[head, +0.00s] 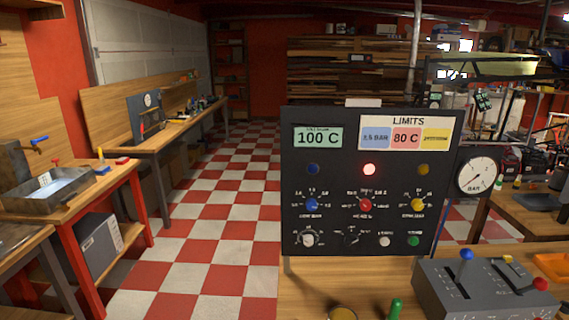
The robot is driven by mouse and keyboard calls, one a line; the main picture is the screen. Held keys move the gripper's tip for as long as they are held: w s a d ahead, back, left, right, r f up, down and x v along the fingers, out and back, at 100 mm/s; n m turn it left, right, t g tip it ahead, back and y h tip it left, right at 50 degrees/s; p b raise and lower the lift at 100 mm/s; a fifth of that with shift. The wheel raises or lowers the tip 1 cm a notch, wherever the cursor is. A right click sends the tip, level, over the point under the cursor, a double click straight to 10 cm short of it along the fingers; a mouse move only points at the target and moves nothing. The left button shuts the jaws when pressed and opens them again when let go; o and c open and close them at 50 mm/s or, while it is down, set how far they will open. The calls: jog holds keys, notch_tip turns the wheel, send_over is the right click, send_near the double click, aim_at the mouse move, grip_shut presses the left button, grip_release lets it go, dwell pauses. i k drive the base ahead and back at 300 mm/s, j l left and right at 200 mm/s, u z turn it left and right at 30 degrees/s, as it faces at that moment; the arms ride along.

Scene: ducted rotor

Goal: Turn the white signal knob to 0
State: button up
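The white signal knob (308,239) is at the lower left of the dark control panel (340,262), in the head view. It has a small scale around it. The knob is too small for me to tell which mark it points at. My gripper is not in view.
Blue (312,204), red (365,205) and yellow (417,204) knobs sit above it. A black dial (352,239), a white button (384,241) and a green button (413,241) are to its right. The red lamp (369,169) glows. A grey lever box (478,292) stands in front, right.

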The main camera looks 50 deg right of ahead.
aim_at(308, 240)
jog(key=z, duration=2.1)
